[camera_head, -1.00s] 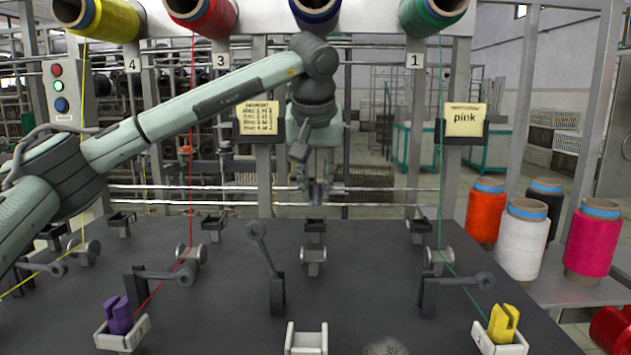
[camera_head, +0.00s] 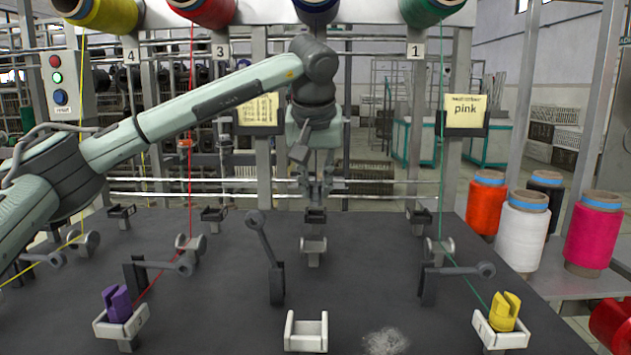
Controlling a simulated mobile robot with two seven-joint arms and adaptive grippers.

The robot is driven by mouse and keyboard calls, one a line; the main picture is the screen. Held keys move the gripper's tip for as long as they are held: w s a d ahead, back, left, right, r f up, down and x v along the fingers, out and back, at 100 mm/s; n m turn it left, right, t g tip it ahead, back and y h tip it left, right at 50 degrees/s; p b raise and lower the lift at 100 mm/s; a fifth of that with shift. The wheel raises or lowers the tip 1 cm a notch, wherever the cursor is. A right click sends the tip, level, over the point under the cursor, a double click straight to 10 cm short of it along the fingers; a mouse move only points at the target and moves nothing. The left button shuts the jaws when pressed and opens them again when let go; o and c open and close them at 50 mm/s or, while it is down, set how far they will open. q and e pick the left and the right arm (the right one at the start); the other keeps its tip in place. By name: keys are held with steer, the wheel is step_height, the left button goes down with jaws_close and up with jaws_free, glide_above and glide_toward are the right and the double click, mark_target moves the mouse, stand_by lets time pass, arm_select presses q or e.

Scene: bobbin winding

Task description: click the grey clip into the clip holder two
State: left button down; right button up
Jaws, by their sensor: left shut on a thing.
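My left gripper (camera_head: 317,193) reaches over the grey table and points down just above a small dark holder (camera_head: 316,216) in the back row, in the blue spool's column. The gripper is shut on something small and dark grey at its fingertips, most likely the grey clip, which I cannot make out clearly. Whether it touches the holder is unclear. In the front row, a white holder (camera_head: 306,341) in the same column is empty. The white holders on either side hold a purple clip (camera_head: 117,305) and a yellow clip (camera_head: 505,312). My right gripper is not in view.
Grey levers on posts, such as the middle one (camera_head: 277,286), stand up from the table (camera_head: 360,275). A red thread (camera_head: 190,130) and a green thread (camera_head: 440,130) run down to the clips. Orange, white, black and pink spools (camera_head: 594,235) stand at right.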

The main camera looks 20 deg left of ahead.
arm_select(q)
steer(key=shift+f+b, duration=0.45)
steer(key=shift+f, duration=0.65)
steer(key=c, duration=1.3)
jaws_free()
steer(key=v, duration=1.2)
